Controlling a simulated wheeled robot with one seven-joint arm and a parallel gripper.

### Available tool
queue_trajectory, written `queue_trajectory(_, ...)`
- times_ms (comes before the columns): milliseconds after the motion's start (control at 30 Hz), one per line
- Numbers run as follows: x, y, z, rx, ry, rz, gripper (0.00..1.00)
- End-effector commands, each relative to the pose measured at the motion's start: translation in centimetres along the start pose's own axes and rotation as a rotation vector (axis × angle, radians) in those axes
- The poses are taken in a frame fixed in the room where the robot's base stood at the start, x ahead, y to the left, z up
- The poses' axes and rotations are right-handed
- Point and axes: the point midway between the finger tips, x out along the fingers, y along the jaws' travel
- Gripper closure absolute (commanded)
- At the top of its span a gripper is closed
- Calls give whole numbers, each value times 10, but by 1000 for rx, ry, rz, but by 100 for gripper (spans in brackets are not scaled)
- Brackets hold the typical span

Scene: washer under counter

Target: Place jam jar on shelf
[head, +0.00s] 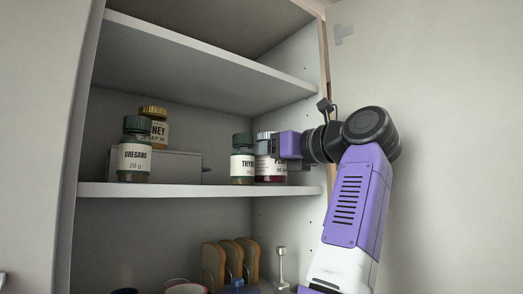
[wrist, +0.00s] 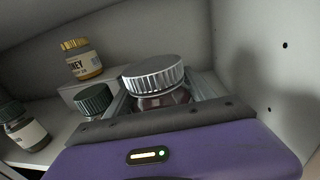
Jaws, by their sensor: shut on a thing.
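The jam jar (head: 268,172) has a silver lid, a pale label partly reading "PL" and dark red contents. It is at the right end of the middle shelf (head: 150,190), its base at about shelf level; I cannot tell whether it touches. My gripper (head: 275,145) reaches in from the right and is shut around the jar, hiding part of its label. In the wrist view the jar's ribbed silver lid (wrist: 152,74) shows between the two fingers (wrist: 158,95), and the jar looks upright.
A green-lidded thyme jar (head: 242,160) stands close left of the jam jar. An oregano jar (head: 135,150) stands further left, with a gold-lidded honey jar (head: 158,128) on a grey riser (head: 180,165) behind it. The cabinet's side wall (head: 300,135) is close on the right.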

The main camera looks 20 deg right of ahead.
Motion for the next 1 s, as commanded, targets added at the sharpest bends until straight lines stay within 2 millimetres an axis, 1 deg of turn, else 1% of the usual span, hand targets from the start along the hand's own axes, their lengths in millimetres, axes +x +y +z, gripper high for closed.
queue_trajectory(167, 0, 0, 0, -1, -3, 0, 100)
queue_trajectory(333, 0, 0, -4, -1, -2, 0, 100)
queue_trajectory(367, 0, 0, -5, 0, 1, 1, 33)
queue_trajectory(400, 0, 0, -5, 0, 1, 1, 28)
queue_trajectory(667, 0, 0, -5, 0, 1, 1, 28)
queue_trajectory(800, -1, 0, 1, 0, 0, 0, 28)
queue_trajectory(867, -8, 0, -2, 0, -1, 0, 28)
queue_trajectory(1000, -34, 0, -4, -1, -4, -1, 28)
